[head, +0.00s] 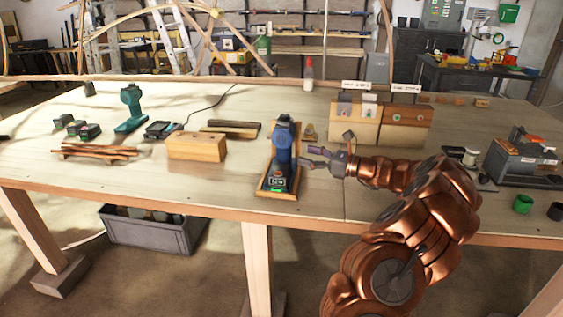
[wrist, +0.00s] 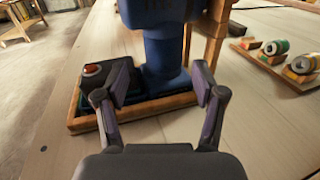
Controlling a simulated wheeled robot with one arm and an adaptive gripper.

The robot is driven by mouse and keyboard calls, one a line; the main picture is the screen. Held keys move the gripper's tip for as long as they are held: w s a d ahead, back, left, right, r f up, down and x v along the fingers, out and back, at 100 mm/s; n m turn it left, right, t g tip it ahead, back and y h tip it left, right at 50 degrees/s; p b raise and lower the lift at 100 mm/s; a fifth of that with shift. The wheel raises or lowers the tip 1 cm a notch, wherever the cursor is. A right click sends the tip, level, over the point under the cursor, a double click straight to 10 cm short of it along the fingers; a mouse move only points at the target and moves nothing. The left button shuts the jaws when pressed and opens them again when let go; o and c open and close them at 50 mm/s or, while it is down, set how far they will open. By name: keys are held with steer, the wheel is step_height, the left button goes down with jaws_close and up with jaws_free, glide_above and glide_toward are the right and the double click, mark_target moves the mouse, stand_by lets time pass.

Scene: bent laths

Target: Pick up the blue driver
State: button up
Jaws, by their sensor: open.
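The blue driver (head: 283,143) stands upright on a wooden tray (head: 264,190) near the front edge of the workbench. In the wrist view, its blue handle (wrist: 167,65) rises between my two fingers. A dark base block with a red button (wrist: 97,70) lies in the tray to the left of the handle. My gripper (head: 318,158) is just right of the driver in the head view. In the wrist view, my gripper (wrist: 162,92) is open, with one finger on each side of the handle. I cannot tell whether either finger touches it.
A teal driver (head: 131,108) stands at the back left. A wooden block (head: 196,147) and a bundle of sticks (head: 97,150) lie left of the tray. Wooden boxes (head: 403,127) stand behind my arm. A grey toolbox (head: 520,160) is at the right.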

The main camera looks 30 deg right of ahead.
mark_target(288, 151)
steer(key=shift+w+f, duration=0.3)
steer(key=shift+f, duration=0.15)
steer(key=shift+x, duration=1.3)
steer(key=shift+p+x, duration=0.4)
steer(key=shift+x, duration=1.85)
steer(key=shift+d+r, duration=0.1)
steer(key=shift+r, duration=0.05)
steer(key=shift+c, duration=0.3)
jaws_close()
